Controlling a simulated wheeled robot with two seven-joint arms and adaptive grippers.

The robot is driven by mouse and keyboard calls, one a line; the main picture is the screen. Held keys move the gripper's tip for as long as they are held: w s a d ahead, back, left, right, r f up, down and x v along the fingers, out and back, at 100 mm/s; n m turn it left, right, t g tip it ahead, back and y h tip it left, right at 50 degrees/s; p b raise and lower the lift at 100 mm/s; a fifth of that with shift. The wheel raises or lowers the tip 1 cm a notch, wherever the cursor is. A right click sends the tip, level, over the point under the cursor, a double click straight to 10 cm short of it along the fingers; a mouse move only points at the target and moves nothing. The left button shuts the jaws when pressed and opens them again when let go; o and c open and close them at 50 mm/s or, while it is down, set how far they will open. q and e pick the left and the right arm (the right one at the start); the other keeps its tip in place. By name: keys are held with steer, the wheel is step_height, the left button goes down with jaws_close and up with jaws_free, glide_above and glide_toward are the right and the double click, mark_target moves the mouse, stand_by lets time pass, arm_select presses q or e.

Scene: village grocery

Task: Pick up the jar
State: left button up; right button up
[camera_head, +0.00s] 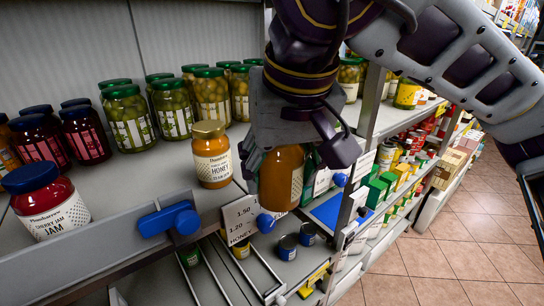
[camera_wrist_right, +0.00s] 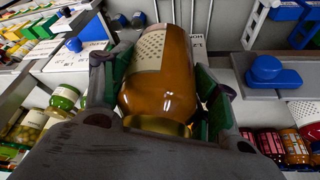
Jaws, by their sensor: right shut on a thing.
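A honey jar (camera_head: 282,178) with amber contents and a pale label hangs in my right gripper, in front of the shelf edge. My right gripper (camera_wrist_right: 160,85) is shut on it, with one finger on each side of the jar (camera_wrist_right: 163,80) in the right wrist view. In the head view the gripper covers the jar's top. A second honey jar (camera_head: 212,158) with a gold lid stands upright on the shelf, left of the held one and apart from it. My left gripper is not in view.
Several green-lidded pickle jars (camera_head: 128,118) stand at the back of the shelf (camera_head: 150,185). A cherry jam jar (camera_head: 47,203) stands at the front left. Blue clips (camera_head: 168,219) and price tags (camera_head: 240,216) line the shelf edge. The tiled aisle floor (camera_head: 440,260) at right is clear.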

steer(key=shift+s+d, duration=0.1)
steer(key=shift+s, duration=0.9)
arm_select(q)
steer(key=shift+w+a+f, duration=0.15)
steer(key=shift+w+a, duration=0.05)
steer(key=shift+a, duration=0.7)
